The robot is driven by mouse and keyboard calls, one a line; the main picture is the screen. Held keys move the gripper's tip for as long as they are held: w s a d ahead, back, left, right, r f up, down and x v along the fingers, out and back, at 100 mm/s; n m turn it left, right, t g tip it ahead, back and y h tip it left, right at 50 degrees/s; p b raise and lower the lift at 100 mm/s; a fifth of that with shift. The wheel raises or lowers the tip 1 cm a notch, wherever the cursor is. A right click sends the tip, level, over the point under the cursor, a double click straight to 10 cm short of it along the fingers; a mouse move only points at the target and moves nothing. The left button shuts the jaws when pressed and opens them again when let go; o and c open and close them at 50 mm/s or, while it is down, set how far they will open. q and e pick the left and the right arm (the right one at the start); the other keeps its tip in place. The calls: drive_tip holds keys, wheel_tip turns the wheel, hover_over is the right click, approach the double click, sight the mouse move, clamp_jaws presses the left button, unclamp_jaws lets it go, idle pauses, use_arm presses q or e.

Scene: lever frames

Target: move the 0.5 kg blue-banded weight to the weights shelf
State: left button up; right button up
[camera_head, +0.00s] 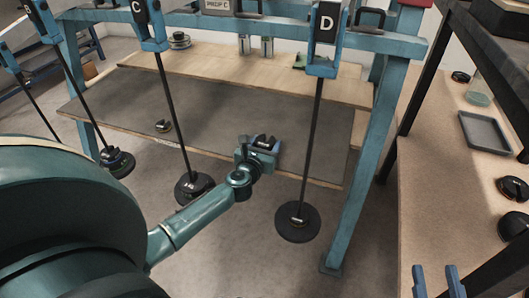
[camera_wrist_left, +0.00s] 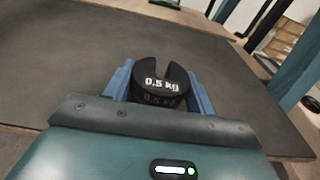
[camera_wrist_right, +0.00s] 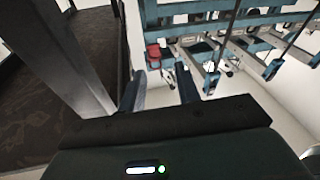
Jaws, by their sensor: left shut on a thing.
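A black slotted weight marked "0.5 kg" (camera_wrist_left: 163,88) sits between the fingers of my left gripper in the left wrist view. No blue band is clear on it there. In the head view my left gripper (camera_head: 262,148) is shut on this weight (camera_head: 265,140), near the front edge of the grey-topped bench board (camera_head: 250,112). I cannot tell whether the weight touches the board. My right gripper (camera_head: 436,283) is at the bottom right, beside the wooden shelf (camera_head: 430,190). Its fingers stand apart and empty in the right wrist view (camera_wrist_right: 160,92).
Lever rods hang with discs (camera_head: 297,222) (camera_head: 193,188) before the board. A small weight (camera_head: 162,126) lies on the board. A blue post (camera_head: 372,165) separates bench and shelf.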

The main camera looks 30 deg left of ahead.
use_arm(q)
drive_tip(key=shift+w+f, duration=0.1)
drive_tip(key=shift+f, duration=0.65)
drive_tip(key=shift+r, duration=0.15)
use_arm(e)
drive_tip(key=shift+a, duration=0.1)
use_arm(q)
drive_tip(key=shift+f+b, duration=0.25)
drive_tip(key=shift+b, duration=0.05)
drive_tip(key=o, duration=0.7)
drive_tip(key=shift+f, duration=0.1)
drive_tip(key=o, duration=0.4)
use_arm(e)
drive_tip(key=shift+r+y, duration=0.15)
drive_tip(key=shift+y, duration=0.15)
use_arm(q)
drive_tip(key=shift+o, duration=0.2)
use_arm(e)
drive_tip(key=shift+r, duration=0.1)
